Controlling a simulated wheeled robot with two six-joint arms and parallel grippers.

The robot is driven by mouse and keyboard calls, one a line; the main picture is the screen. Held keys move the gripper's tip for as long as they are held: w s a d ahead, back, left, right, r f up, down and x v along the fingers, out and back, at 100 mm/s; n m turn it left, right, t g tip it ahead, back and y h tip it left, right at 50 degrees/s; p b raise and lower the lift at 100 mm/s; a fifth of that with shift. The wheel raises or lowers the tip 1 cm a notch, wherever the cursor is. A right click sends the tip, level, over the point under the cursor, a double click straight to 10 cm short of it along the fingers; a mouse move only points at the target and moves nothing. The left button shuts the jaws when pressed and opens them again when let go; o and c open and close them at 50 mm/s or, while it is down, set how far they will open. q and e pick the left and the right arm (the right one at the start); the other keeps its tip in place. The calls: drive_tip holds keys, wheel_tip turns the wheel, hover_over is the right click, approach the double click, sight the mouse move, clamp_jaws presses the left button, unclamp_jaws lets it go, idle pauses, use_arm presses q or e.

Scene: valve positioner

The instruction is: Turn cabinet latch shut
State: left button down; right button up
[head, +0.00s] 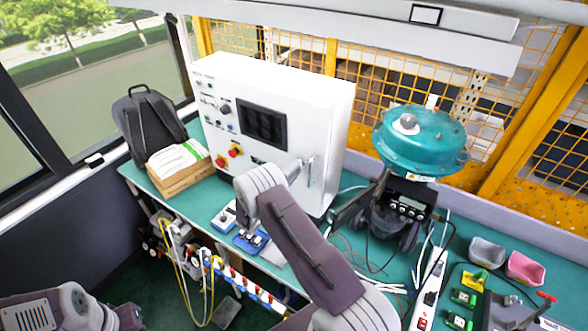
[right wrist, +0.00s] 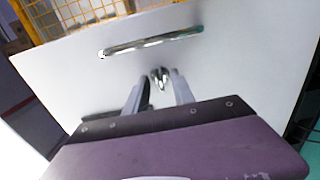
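The white cabinet (head: 273,105) stands on the green bench, its door side facing my right arm. In the right wrist view, the small silver latch (right wrist: 160,76) sits on the white door panel, close to a long metal handle (right wrist: 150,42). My right gripper (right wrist: 157,86) is open, its fingers apart, with the latch showing between the fingertips. I cannot tell whether the fingers touch it. In the head view, my right gripper (head: 291,170) is at the cabinet side by the handle (head: 310,170), and the latch is hidden. My left gripper is out of view.
A teal valve actuator (head: 420,140) with a black positioner (head: 405,205) stands right of the cabinet. Cables, pink and grey cups, and tools crowd the right bench.

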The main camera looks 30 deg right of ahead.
clamp_jaws()
drive_tip(key=shift+n+b, duration=4.25)
drive_tip(key=shift+n, duration=4.65)
unclamp_jaws()
